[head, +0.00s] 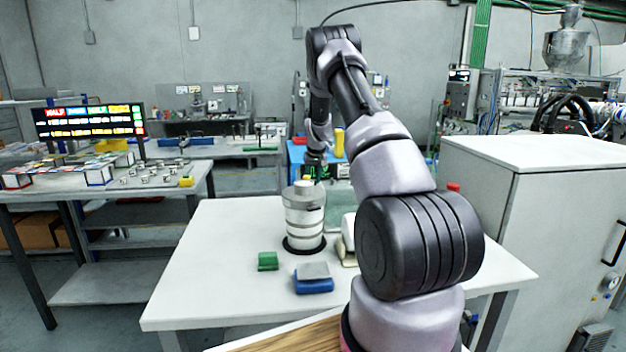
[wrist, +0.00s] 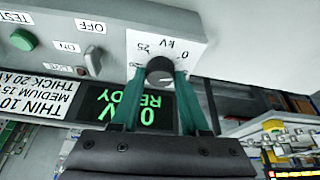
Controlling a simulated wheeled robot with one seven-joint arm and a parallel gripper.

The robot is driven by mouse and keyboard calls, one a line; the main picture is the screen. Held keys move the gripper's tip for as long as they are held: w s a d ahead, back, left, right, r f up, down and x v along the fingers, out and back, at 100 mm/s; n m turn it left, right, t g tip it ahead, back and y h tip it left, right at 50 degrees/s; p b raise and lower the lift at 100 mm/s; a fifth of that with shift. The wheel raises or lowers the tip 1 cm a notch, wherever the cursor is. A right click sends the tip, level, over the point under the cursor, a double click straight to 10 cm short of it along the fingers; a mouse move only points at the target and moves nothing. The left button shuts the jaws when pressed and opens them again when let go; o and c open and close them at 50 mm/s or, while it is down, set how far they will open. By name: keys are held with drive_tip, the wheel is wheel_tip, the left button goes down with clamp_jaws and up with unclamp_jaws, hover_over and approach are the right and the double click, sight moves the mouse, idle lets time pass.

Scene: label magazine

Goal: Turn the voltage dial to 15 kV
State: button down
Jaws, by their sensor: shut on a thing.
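The voltage dial (wrist: 160,69) is a dark round knob on a white plate marked 0, 25 and kV, upside down in the wrist view. My gripper (wrist: 160,82) has its two green fingers on either side of the knob, shut on it. The display (wrist: 135,108) below shows 0 and READY in green. The knob's pointer is too unclear to read. In the head view my gripper (head: 314,166) is at the far side of the table, small and partly hidden, and the dial cannot be made out.
A green button (wrist: 22,40) and a toggle switch (wrist: 92,60) marked ON and OFF sit beside the dial. A label lists THIN, MEDIUM and THICK settings. A white and grey canister (head: 304,222), a green block (head: 267,261) and a blue block (head: 313,285) stand on the table (head: 210,270).

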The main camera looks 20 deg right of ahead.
drive_tip(key=m, duration=0.2)
drive_tip(key=m+h, duration=0.1)
drive_tip(key=m, duration=0.1)
drive_tip(key=m+g+h, duration=0.1)
drive_tip(key=m, duration=0.1)
drive_tip(key=shift+w+a, duration=0.1)
drive_tip(key=shift+a, duration=0.15)
drive_tip(key=m+g, duration=0.1)
drive_tip(key=m, duration=0.2)
drive_tip(key=m+g+h, duration=0.1)
drive_tip(key=m, duration=0.2)
drive_tip(key=shift+w+m+h, duration=0.15)
drive_tip(key=shift+m+h, duration=0.15)
drive_tip(key=shift+m, duration=0.1)
drive_tip(key=m+g, duration=0.1)
drive_tip(key=m, duration=0.2)
drive_tip(key=m+g, duration=0.1)
drive_tip(key=m, duration=0.2)
drive_tip(key=shift+w+g, duration=0.2)
drive_tip(key=shift+g, duration=0.2)
drive_tip(key=m+g, duration=0.1)
drive_tip(key=m, duration=0.2)
drive_tip(key=m+y, duration=0.1)
drive_tip(key=m, duration=0.2)
drive_tip(key=shift+g, duration=0.4)
drive_tip(key=shift+m, duration=0.3)
drive_tip(key=shift+c, duration=2.1)
unclamp_jaws()
drive_tip(key=shift+d, duration=0.1)
